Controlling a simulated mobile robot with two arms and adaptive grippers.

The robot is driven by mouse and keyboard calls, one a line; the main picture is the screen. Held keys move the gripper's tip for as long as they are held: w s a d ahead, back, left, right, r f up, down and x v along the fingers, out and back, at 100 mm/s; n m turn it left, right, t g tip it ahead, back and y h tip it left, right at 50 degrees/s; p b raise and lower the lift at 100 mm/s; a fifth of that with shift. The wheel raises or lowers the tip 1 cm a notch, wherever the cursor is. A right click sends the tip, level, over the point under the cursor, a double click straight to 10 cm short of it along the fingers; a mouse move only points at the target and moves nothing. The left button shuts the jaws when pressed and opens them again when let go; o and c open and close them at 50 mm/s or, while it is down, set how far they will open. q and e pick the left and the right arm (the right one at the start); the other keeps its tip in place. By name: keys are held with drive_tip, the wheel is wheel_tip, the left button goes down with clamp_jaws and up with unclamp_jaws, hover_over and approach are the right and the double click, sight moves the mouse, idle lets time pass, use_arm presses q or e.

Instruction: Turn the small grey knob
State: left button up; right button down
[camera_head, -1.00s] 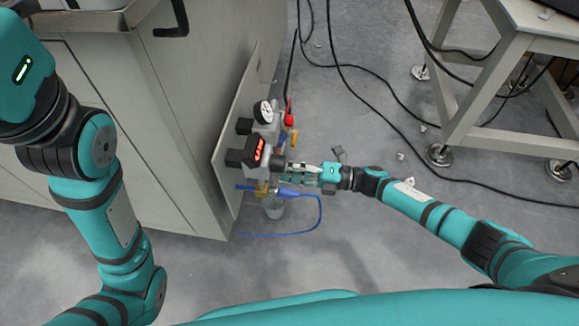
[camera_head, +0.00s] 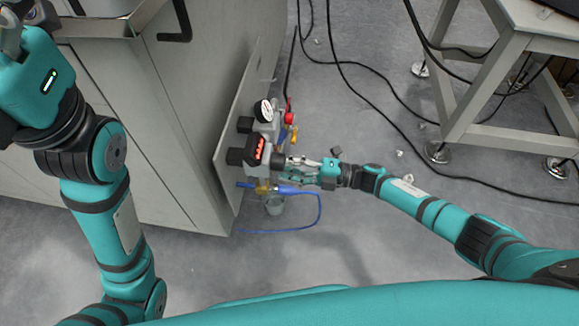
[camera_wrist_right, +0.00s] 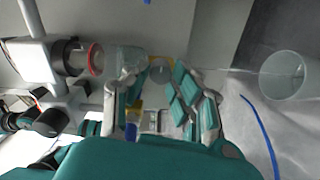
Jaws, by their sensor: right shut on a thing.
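The valve unit with a red display (camera_head: 256,150) is fixed on the side panel of the grey cabinet. My right gripper (camera_head: 287,163) reaches it from the right, its fingers at the unit's right side. In the right wrist view the right gripper (camera_wrist_right: 158,92) has its fingers around a small round grey part (camera_wrist_right: 160,70), which looks like the small grey knob. The fingers hide much of the knob in the head view. My left gripper (camera_head: 25,20) is only partly in the picture at the top left, away from the unit; its jaws are not clear.
A pressure gauge (camera_head: 263,111) and a red knob (camera_head: 290,117) sit above. A blue hose (camera_head: 318,210) loops below, near a clear cup (camera_head: 274,206). The cabinet (camera_head: 130,120) stands left. Black cables and a grey table frame (camera_head: 450,110) are at right.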

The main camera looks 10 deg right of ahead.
drive_tip(key=c, duration=1.1)
unclamp_jaws()
drive_tip(key=v, duration=1.2)
drive_tip(key=shift+s, duration=0.15)
